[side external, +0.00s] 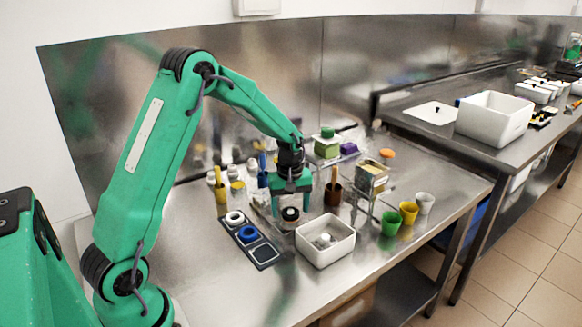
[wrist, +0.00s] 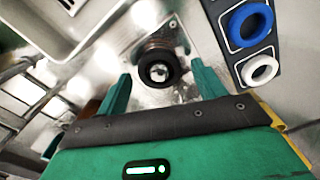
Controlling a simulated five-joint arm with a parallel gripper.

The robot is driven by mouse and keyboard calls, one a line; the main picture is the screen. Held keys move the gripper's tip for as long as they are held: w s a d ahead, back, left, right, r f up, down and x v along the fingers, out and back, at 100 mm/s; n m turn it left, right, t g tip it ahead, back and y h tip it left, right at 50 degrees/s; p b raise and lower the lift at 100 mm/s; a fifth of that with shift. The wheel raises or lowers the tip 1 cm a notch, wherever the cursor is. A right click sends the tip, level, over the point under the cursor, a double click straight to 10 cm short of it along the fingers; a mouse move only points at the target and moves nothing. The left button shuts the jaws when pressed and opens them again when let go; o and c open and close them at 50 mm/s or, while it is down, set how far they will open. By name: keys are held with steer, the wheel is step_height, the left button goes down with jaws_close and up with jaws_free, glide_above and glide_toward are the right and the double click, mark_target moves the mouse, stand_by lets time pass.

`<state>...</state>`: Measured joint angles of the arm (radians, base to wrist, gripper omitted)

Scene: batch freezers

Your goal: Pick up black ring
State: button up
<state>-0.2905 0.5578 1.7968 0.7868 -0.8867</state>
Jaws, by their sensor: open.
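The black ring (wrist: 146,70) shows in the wrist view between the fingers of my gripper (wrist: 161,76), with a pale, shiny centre. In the side view the black ring (side external: 290,219) is low between the fingers of my gripper (side external: 291,208), left of the white bin. My gripper is open and points down, with a finger on either side of the ring. I cannot tell whether a finger touches it. A dark tray (side external: 266,255) lies to the left, holding a white ring (side external: 235,217) and a blue ring (side external: 247,234); its nearest slot looks empty.
A white bin (side external: 325,249) stands close to the right of my gripper. Green (side external: 391,222), yellow (side external: 409,213) and white (side external: 425,203) cups stand further right. A brown cup (side external: 333,193) is behind the bin. The table's front left is clear.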

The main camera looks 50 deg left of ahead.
stand_by(0.3)
steer(key=c, duration=1.1)
steer(key=shift+o, duration=0.2)
steer(key=shift+r, duration=0.15)
steer(key=shift+r, duration=0.45)
steer(key=r, duration=0.3)
steer(key=shift+d+r, duration=0.15)
steer(key=shift+d, duration=0.05)
steer(key=s+d+r, duration=0.3)
steer(key=d+r, duration=0.3)
steer(key=d, duration=0.5)
steer(key=shift+r, duration=0.25)
steer(key=shift+w, duration=0.1)
